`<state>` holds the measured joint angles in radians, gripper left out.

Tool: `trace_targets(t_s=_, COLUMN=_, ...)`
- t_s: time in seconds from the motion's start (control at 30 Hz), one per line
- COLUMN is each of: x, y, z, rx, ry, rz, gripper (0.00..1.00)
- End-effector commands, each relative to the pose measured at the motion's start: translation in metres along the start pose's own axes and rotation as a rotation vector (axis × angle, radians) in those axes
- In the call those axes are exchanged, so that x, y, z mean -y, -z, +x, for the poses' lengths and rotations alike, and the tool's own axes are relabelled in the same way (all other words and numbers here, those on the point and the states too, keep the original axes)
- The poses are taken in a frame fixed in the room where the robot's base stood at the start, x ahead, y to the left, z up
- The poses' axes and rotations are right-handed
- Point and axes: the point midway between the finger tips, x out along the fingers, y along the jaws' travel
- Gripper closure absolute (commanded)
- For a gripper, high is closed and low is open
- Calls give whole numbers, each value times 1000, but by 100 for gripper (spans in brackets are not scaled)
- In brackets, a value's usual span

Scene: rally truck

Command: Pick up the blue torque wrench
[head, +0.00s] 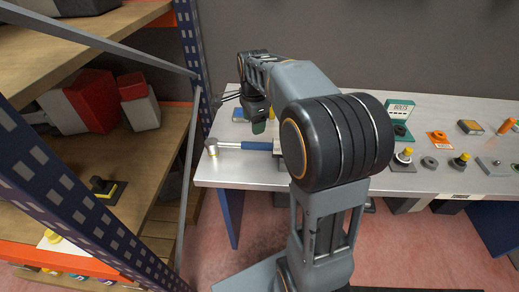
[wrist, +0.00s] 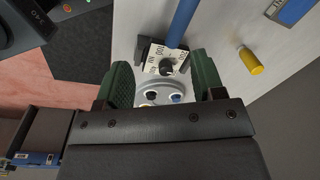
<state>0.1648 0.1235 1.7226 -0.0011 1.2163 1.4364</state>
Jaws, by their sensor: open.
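The blue torque wrench (head: 257,145) lies on the pale workbench near its front left edge, with a silver shaft and head to the left; my arm hides its right end. In the wrist view a blue bar (wrist: 182,24), which looks like its handle, runs up from a white block with printed numbers and dark side pieces (wrist: 163,58). My gripper (wrist: 165,85) is open, its two green fingers apart with nothing gripped. The block shows beyond the fingertips. In the head view my gripper (head: 258,126) hangs behind the wrench, apart from it as far as I can tell.
A yellow cylinder (wrist: 252,63) lies right of the blue bar in the wrist view. A round grey disc (wrist: 163,95) with coloured dots shows between the fingers. A shelf rack with a blue post (head: 190,45) stands left.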

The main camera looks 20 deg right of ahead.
Motion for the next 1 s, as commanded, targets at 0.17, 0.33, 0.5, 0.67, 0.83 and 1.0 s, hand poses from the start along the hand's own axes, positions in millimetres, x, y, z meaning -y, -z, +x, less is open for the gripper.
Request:
trace_targets(t_s=0.17, x=31, y=22, z=22, rx=-2, ry=-56, rz=323, gripper=38)
trace_targets(t_s=0.33, x=41, y=31, z=38, rx=-7, ry=-79, rz=464, gripper=38)
trace_targets(t_s=0.5, x=40, y=32, z=68, rx=-8, ry=-85, rz=491, gripper=38)
trace_targets(t_s=0.67, x=38, y=31, z=94, rx=-8, ry=-83, rz=489, gripper=38)
trace_targets(t_s=0.83, x=37, y=31, z=112, rx=-8, ry=-81, rz=487, gripper=38)
trace_targets(t_s=1.0, x=37, y=31, z=119, rx=-8, ry=-82, rz=486, gripper=38)
